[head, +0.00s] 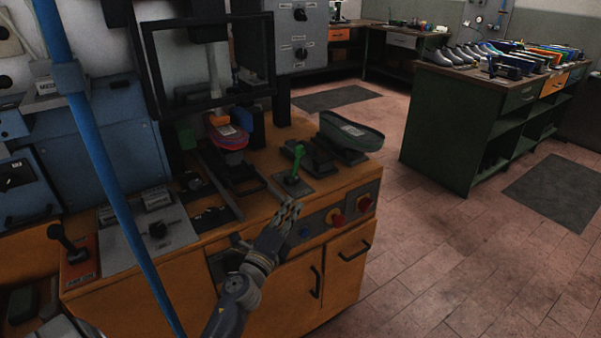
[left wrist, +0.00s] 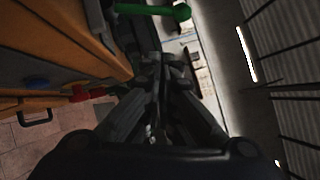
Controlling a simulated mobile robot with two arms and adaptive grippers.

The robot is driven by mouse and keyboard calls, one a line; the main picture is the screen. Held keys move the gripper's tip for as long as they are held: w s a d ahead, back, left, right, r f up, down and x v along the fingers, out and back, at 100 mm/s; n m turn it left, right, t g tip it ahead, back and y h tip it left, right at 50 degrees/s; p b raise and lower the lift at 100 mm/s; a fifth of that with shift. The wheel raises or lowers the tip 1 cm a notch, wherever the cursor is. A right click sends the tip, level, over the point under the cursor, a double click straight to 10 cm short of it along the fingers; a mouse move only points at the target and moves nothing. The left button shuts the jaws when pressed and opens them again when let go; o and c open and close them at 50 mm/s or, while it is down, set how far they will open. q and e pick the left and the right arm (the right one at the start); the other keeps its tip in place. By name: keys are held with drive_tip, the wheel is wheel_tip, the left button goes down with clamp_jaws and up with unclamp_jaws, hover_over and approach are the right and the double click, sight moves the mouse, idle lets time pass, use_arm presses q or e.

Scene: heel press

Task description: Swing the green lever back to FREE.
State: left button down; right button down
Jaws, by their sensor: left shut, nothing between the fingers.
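The green lever (head: 296,162) stands nearly upright on a small plate on the orange bench top. In the left wrist view the green lever (left wrist: 150,10) crosses the top edge, its round knob to the right. My left gripper (head: 291,208) is shut and empty, just in front of the lever at the bench's front edge. In the left wrist view its closed fingers (left wrist: 168,62) are below the lever with a gap. The lever's label is too small to read. My right gripper is not in view.
The press bench (head: 205,236) has a red knob (head: 335,216) and another red knob (head: 363,203) on its front panel. A black-framed guard (head: 213,103) stands over the press.

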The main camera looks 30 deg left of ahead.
use_arm(q)
approach(296, 163)
drive_tip(key=w+d, duration=0.4)
drive_tip(key=d, duration=0.1)
drive_tip(key=w+a, duration=0.1)
drive_tip(key=w+a+r+p, duration=0.1)
drive_tip(key=shift+w+a, duration=0.3)
drive_tip(key=shift+a, duration=0.05)
drive_tip(key=shift+w+a+r, duration=0.1)
drive_tip(key=shift+w+a, duration=0.15)
drive_tip(key=shift+a, duration=0.15)
drive_tip(key=shift+p, duration=0.3)
